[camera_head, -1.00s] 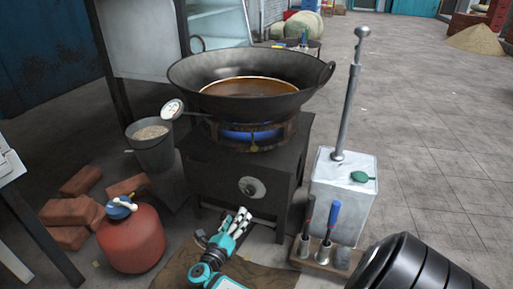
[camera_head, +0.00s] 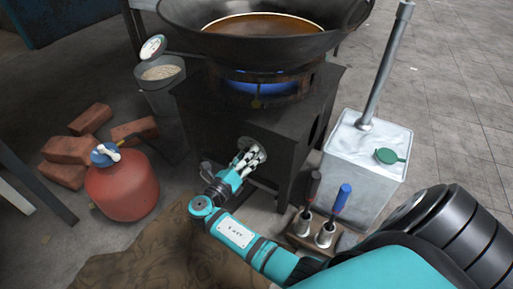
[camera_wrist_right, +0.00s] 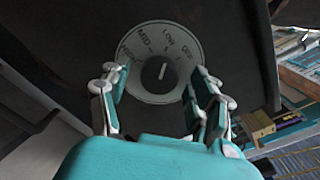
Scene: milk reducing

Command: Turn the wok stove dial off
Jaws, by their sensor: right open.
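The wok stove (camera_head: 245,130) is a dark metal box with a blue flame (camera_head: 250,82) burning under the wok (camera_head: 265,38). Its dial (camera_head: 256,152) is a round grey plate low on the front face. My right gripper (camera_head: 246,158) is in front of the dial. In the wrist view its open fingers (camera_wrist_right: 158,90) stand on either side of the knob. I cannot tell whether they touch it. My left gripper is not in view.
A red gas tank (camera_head: 124,186) with a blue top stands at the left near several bricks (camera_head: 70,150). A bucket (camera_head: 160,85) is behind them. A metal canister (camera_head: 365,165) and a small holder with two handled tools (camera_head: 325,225) stand right of the stove.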

